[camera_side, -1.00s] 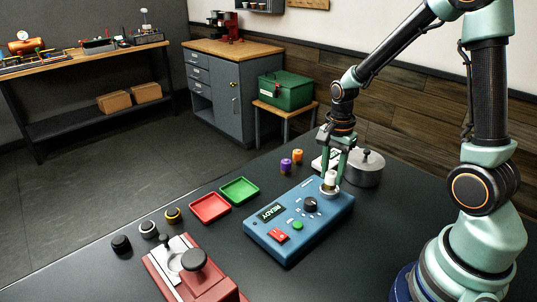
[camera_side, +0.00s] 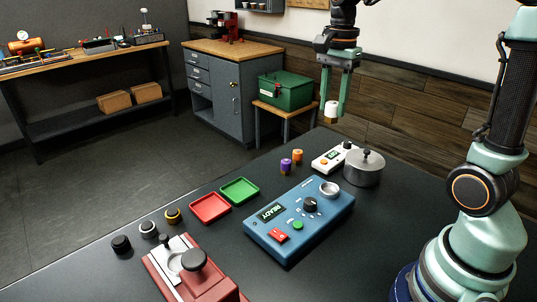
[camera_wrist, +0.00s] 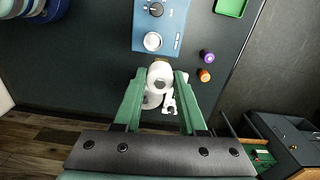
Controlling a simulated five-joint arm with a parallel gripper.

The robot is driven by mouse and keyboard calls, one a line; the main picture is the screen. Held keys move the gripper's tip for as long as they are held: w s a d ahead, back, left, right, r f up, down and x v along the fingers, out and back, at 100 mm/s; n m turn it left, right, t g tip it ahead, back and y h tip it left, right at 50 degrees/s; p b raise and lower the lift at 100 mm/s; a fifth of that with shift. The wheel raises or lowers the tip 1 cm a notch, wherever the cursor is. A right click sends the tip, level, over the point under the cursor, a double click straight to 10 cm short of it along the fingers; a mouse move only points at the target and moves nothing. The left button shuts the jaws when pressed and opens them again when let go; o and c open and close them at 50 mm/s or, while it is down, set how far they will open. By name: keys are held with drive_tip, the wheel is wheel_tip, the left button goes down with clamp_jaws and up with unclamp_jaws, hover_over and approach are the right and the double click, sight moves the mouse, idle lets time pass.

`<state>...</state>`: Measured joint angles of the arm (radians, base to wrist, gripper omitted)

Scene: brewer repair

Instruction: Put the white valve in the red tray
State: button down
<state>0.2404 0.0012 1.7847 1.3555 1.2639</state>
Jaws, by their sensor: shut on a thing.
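The white valve (camera_side: 331,108) is between the fingers of my gripper (camera_side: 334,112), held upright and well above the table. In the wrist view the valve (camera_wrist: 160,76) sits between the two green fingertips of my gripper (camera_wrist: 159,82). The red tray (camera_side: 210,207) lies empty on the dark table, left of the blue brewer unit (camera_side: 298,225). The unit's round metal socket (camera_side: 330,188) is empty; it also shows in the wrist view (camera_wrist: 152,41).
A green tray (camera_side: 240,190) adjoins the red tray. Purple (camera_side: 285,165) and orange (camera_side: 298,155) valves stand near the far edge. A grey lidded pot (camera_side: 364,169) and white device (camera_side: 330,161) are at right. A red machine (camera_side: 195,272) is in front, beside several knobs.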

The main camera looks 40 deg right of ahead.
drive_tip(key=w+a, duration=1.1)
drive_tip(key=w, duration=0.2)
drive_tip(key=w+a+f, duration=0.2)
drive_tip(key=w+a, duration=0.1)
drive_tip(key=a, duration=0.3)
drive_tip(key=w+a+f, duration=0.2)
drive_tip(key=a, duration=0.5)
drive_tip(key=shift+m, duration=0.4)
wheel_tip(320, 180, down, 20)
drive_tip(key=shift+d+f, duration=0.1)
drive_tip(key=shift+c, duration=2.4)
unclamp_jaws()
drive_tip(key=shift+f, duration=0.1)
